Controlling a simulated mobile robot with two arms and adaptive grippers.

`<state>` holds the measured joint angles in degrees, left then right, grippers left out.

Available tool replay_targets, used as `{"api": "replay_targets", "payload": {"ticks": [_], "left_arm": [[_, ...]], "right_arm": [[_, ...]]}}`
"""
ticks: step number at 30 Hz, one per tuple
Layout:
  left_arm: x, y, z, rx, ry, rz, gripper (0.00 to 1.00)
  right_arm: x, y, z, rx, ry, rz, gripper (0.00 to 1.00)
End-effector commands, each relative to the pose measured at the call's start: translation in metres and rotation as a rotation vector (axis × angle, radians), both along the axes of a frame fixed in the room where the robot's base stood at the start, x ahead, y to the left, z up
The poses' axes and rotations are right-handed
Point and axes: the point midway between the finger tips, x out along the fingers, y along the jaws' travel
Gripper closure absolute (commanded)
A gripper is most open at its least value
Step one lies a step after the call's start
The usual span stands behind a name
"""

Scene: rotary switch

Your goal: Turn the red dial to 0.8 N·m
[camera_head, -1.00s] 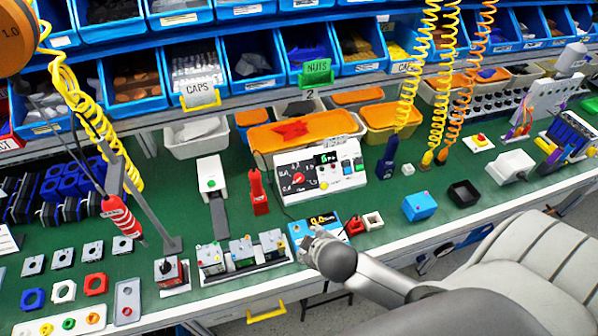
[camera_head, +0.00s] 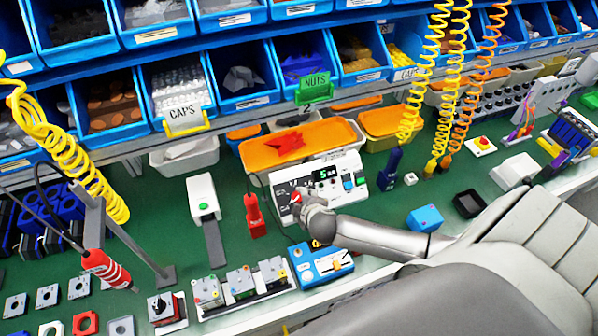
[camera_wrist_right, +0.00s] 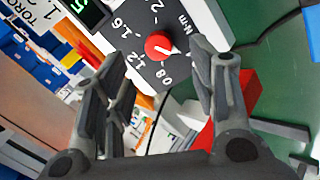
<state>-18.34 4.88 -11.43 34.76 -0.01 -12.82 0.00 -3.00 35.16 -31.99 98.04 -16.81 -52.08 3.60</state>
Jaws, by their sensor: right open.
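The red dial (camera_wrist_right: 158,46) sits on the dark face of a white control box (camera_head: 352,196), with printed marks 08, 12, 16 and N·m around it. Its pale pointer mark lies toward the lower right in the wrist view, between the 08 and N·m print. My left gripper is out of view.
A green-lit display (camera_head: 326,173) and buttons are right of the dial. A red stand (camera_head: 254,216) is left of the box, and a blue device (camera_head: 325,263) is in front of it. Green bench shows between items.

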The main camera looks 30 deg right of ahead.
Motion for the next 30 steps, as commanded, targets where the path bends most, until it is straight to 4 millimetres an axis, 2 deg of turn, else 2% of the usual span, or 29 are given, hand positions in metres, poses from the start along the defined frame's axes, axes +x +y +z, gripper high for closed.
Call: {"api": "replay_targets", "payload": {"ticks": [4,9,12,27,30], "left_arm": [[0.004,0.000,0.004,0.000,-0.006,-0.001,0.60],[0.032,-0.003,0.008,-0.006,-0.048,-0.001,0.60],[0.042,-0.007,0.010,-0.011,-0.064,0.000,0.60],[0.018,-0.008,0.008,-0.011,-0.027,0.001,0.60],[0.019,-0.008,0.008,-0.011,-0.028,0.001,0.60]], "right_arm": [[0.016,-0.006,-0.014,0.000,0.000,-0.002,0.47],[0.031,-0.010,-0.028,-0.001,0.000,-0.001,0.47],[0.037,-0.012,-0.034,0.000,-0.001,-0.001,0.47],[0.043,-0.014,-0.042,0.000,-0.001,0.001,0.47],[0.043,-0.014,-0.042,0.000,-0.001,0.001,0.59]]}}
